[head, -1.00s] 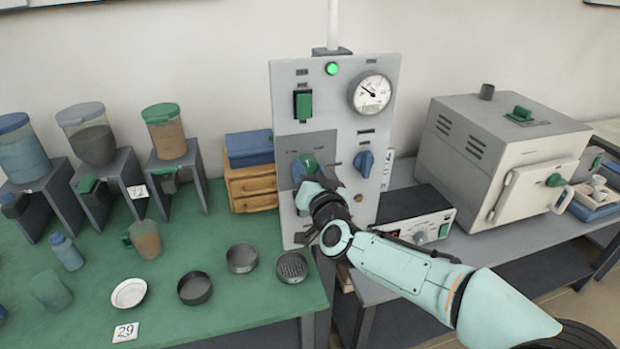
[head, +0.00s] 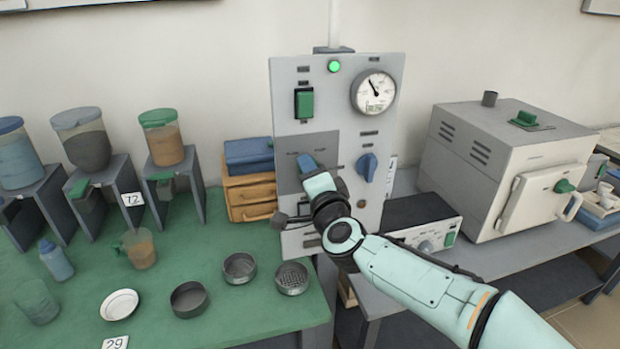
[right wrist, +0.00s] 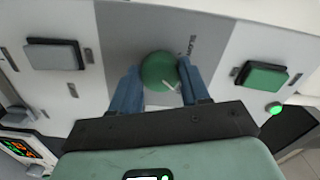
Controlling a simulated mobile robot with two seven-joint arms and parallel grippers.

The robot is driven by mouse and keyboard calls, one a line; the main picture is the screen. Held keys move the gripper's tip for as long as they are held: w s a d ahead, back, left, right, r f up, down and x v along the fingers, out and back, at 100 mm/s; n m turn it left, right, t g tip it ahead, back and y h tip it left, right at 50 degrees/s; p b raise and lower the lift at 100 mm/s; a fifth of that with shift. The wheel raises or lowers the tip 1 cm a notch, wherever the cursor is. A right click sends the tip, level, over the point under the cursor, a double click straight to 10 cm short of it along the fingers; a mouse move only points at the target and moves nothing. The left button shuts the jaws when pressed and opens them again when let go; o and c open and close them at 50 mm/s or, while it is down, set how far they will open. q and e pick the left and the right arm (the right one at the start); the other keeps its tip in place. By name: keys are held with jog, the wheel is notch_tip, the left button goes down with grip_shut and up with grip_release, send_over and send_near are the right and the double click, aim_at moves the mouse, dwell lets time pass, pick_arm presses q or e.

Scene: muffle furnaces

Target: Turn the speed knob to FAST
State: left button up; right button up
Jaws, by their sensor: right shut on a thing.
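The speed knob (right wrist: 158,72) is round and green with a white pointer line. It sits on a dark grey patch of the upright control panel (head: 290,80), with the word SLOW beside it in the right wrist view. My right gripper (right wrist: 157,76) has its two blue fingers on either side of the knob and is shut on it. In the head view my right gripper (head: 311,168) is against the panel and hides the knob. No FAST label can be read. My left gripper is not in view.
A blue knob (head: 367,167) is just right of my gripper, below a round gauge (head: 374,91). A green switch (head: 304,102) and a lit green lamp (head: 334,66) are above. A furnace (head: 510,165) stands right; dishes and hoppers stand on the green table (head: 235,315).

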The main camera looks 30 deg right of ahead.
jog(key=shift+m, duration=0.6)
jog(key=shift+a, duration=0.1)
jog(key=o, duration=1.1)
jog(key=shift+c, duration=0.2)
jog(key=v, duration=1.3)
jog(key=shift+s, duration=0.2)
